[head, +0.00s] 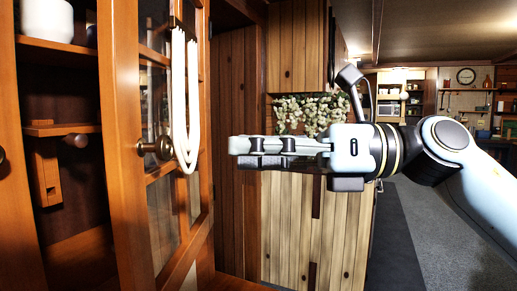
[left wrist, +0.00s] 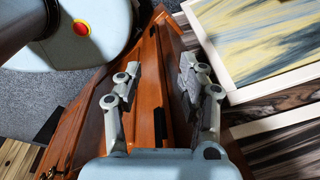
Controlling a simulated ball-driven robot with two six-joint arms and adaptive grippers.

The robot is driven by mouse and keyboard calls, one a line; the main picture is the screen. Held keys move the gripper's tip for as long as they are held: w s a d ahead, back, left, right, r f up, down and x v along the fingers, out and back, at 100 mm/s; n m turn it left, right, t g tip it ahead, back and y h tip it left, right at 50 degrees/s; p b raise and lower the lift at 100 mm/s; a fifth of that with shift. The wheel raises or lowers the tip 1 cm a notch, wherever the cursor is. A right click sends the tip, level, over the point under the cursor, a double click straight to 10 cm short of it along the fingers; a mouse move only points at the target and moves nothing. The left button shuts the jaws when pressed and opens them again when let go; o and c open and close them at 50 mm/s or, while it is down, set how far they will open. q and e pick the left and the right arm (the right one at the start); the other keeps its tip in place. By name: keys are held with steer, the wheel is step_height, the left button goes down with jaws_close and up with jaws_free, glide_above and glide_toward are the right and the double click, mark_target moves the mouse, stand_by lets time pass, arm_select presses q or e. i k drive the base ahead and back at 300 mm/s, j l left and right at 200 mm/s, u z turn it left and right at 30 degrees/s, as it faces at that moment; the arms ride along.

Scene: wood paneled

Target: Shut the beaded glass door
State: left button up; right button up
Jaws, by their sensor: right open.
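The beaded glass door (head: 122,150) stands open on the left of the head view, in an orange-brown wood frame with glass panes. White strands (head: 179,95) hang from a hook near its top. A round brass knob (head: 158,148) sits on the door, beside the strands. My right gripper (head: 236,152) comes in from the right and points left toward the knob; it is open and empty, seen side-on, and looks apart from the door. My left gripper (left wrist: 156,88) shows only in the left wrist view. Its fingers are spread, with orange wood (left wrist: 150,60) behind the gap.
Open cabinet shelves (head: 65,129) with a white pot (head: 47,20) lie left of the door. A flowering plant (head: 310,115) and wood-paneled cabinets (head: 305,220) stand behind my right gripper. A framed picture (left wrist: 262,40) shows in the left wrist view. Grey floor (head: 440,230) is clear at right.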

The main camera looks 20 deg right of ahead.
mark_target(120, 50)
steer(key=k+j+u, duration=0.2)
steer(key=u, duration=0.15)
steer(key=k+j+u, duration=0.15)
steer(key=u, duration=0.2)
steer(key=j, duration=0.1)
